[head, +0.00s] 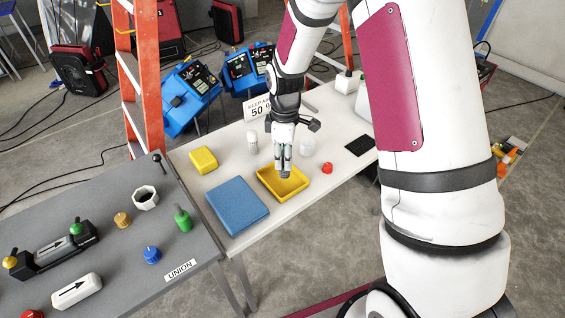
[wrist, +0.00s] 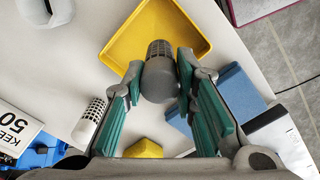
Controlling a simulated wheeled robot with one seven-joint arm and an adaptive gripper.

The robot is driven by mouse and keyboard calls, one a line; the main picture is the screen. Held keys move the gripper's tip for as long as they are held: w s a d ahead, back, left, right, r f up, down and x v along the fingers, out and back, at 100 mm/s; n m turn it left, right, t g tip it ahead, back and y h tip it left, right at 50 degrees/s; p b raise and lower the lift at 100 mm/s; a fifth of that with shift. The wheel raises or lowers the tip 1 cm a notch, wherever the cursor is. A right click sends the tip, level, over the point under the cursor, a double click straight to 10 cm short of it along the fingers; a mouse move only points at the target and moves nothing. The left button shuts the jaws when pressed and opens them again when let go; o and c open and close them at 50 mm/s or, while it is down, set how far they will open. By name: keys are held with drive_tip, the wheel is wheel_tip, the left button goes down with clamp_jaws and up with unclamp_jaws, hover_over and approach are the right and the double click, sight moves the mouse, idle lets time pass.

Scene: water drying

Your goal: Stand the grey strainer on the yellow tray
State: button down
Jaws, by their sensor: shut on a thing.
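The grey strainer (wrist: 160,78) is held between my gripper's teal finger pads in the wrist view, with its dark slotted end pointing away from the palm. In the head view my gripper (head: 283,160) points down over the yellow tray (head: 299,192), shut on the strainer (head: 284,175), of which only a small dark part shows. The shallow tray also fills the top of the wrist view (wrist: 125,40), behind the strainer. I cannot tell whether the strainer touches the tray floor.
A blue block (head: 237,205) and a yellow sponge (head: 203,160) lie left of the tray. A white slotted cup (head: 252,142), a pale rounded object (head: 306,147) and a sign (head: 258,109) stand behind it. A red knob (head: 327,168) is at the right.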

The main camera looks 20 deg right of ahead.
drive_tip(key=shift+w+a, duration=0.1)
drive_tip(key=shift+w, duration=0.2)
drive_tip(key=shift+w+f, duration=0.2)
drive_tip(key=shift+f, duration=0.15)
drive_tip(key=shift+f+p, duration=0.3)
drive_tip(key=shift+f, duration=1.15)
drive_tip(key=shift+f, duration=0.1)
drive_tip(key=c, duration=1.3)
unclamp_jaws()
